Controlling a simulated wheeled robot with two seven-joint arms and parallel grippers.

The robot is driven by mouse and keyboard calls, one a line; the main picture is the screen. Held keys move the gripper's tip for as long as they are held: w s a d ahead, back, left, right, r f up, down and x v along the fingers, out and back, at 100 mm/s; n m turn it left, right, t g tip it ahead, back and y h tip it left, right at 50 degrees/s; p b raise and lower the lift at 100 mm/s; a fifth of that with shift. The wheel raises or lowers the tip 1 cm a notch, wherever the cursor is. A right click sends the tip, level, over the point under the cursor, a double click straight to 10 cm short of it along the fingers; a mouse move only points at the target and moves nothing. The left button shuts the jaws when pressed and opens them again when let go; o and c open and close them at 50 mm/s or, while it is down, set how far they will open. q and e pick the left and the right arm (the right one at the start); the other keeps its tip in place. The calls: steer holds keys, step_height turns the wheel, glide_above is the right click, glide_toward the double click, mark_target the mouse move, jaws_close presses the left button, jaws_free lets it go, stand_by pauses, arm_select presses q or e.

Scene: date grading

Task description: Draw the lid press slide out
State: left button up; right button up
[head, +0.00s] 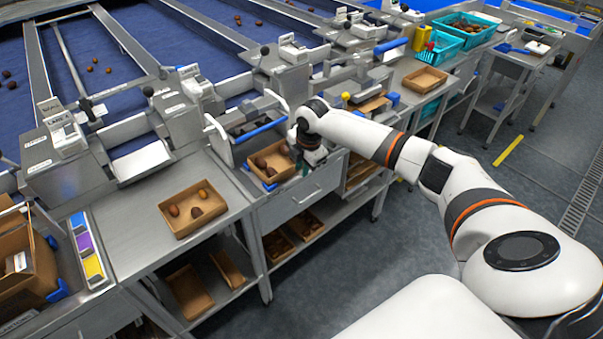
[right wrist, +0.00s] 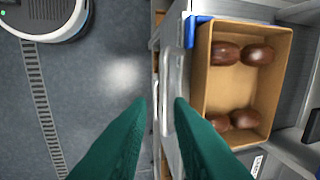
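The lid press (head: 250,122) stands on the bench in the middle of the head view, with a grey frame and a blue bar. A brown carton (head: 275,161) with several dates sits at its front; the carton also shows in the right wrist view (right wrist: 240,85). A blue piece (right wrist: 197,30) lies at the carton's corner. My right gripper (right wrist: 160,100) is open. Its green fingers point at a pale upright handle (right wrist: 168,75) on the bench front, left of the carton. I cannot tell whether they touch it. My left gripper is out of view.
A drawer (head: 305,197) sits below the press. Another carton (head: 193,210) with dates lies on the bench to the left. Teal crates (head: 432,50) stand at the back. The floor (head: 320,260) in front of the bench is free.

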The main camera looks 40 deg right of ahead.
step_height(320, 180, up, 8)
steer(key=s+b, duration=0.1)
steer(key=shift+s, duration=0.3)
stand_by(0.3)
